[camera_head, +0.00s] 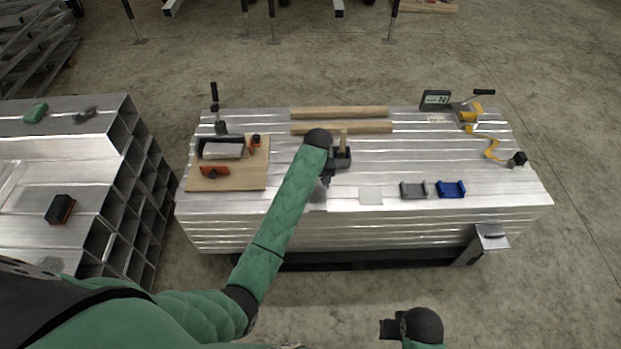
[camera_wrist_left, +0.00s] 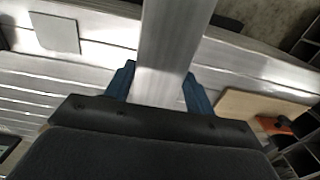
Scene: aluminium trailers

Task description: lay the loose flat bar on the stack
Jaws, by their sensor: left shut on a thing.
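The loose flat bar (camera_wrist_left: 165,45) is a plain silver-grey strip in the left wrist view. It runs from the top edge down between the two blue fingers. My left gripper (camera_wrist_left: 160,92) is shut on it. In the head view my left gripper (camera_head: 326,178) is over the middle of the stack, partly hidden by my own wrist, and the bar is hard to make out there. The stack (camera_head: 420,170) is a wide pile of silver aluminium profiles. I cannot tell whether the bar touches it. My right gripper (camera_head: 389,328) is low in front, its fingers not clear.
On the stack lie a wooden board (camera_head: 255,180) with clamps, two wooden battens (camera_head: 340,112), a pale square plate (camera_head: 370,195), a grey bracket (camera_head: 413,190), a blue bracket (camera_head: 451,189) and a display box (camera_head: 435,99). Another profile pile (camera_head: 90,150) stands left.

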